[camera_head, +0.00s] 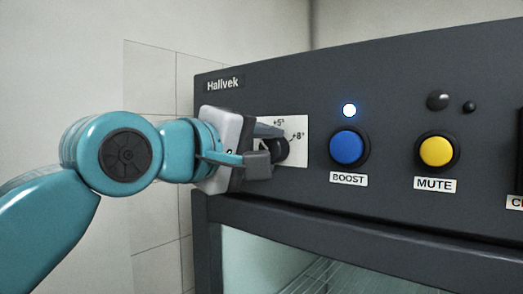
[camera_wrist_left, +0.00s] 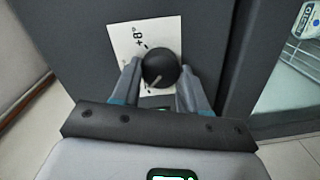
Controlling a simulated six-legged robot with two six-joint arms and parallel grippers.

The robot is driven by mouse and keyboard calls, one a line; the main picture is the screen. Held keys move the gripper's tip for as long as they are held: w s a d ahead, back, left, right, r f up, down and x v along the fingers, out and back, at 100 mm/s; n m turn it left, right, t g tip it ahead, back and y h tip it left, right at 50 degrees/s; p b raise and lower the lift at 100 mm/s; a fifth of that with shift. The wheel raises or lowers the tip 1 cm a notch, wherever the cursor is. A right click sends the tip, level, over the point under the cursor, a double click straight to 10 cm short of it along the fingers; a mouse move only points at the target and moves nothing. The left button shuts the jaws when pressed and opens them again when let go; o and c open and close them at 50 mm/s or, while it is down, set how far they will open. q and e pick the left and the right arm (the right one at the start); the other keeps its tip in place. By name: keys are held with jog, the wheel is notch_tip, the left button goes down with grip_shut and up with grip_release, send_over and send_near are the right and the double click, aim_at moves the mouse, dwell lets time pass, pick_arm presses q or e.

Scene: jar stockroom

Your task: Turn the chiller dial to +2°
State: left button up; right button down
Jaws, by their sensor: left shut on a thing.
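The chiller dial (camera_head: 282,150) is a round black knob on a white scale plate (camera_head: 297,128) at the left of the dark grey chiller panel. My left gripper (camera_head: 267,149) reaches in from the left and is shut on the dial. In the wrist view the dial (camera_wrist_left: 160,66) sits between my two fingers (camera_wrist_left: 157,88). A pale line on it points to the lower left of that picture, partly toward the left finger. My right gripper is not in view.
Right of the dial are a blue BOOST button (camera_head: 346,148) under a lit lamp (camera_head: 349,110), and a yellow MUTE button (camera_head: 437,151). Black knobs (camera_head: 438,100) sit above MUTE. Below is the chiller's glass front (camera_head: 260,265) with a wire shelf inside.

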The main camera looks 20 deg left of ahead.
pick_arm(q)
jog(key=shift+a+r+n, duration=0.1)
jog(key=shift+n, duration=1.1)
jog(key=o, duration=0.9)
jog(key=shift+o, duration=0.8)
jog(key=shift+w, duration=0.2)
jog(key=b+v, duration=0.3)
jog(key=v, duration=1.3)
jog(key=shift+s+b, duration=0.25)
jog(key=shift+b, duration=0.1)
jog(key=shift+w, duration=0.1)
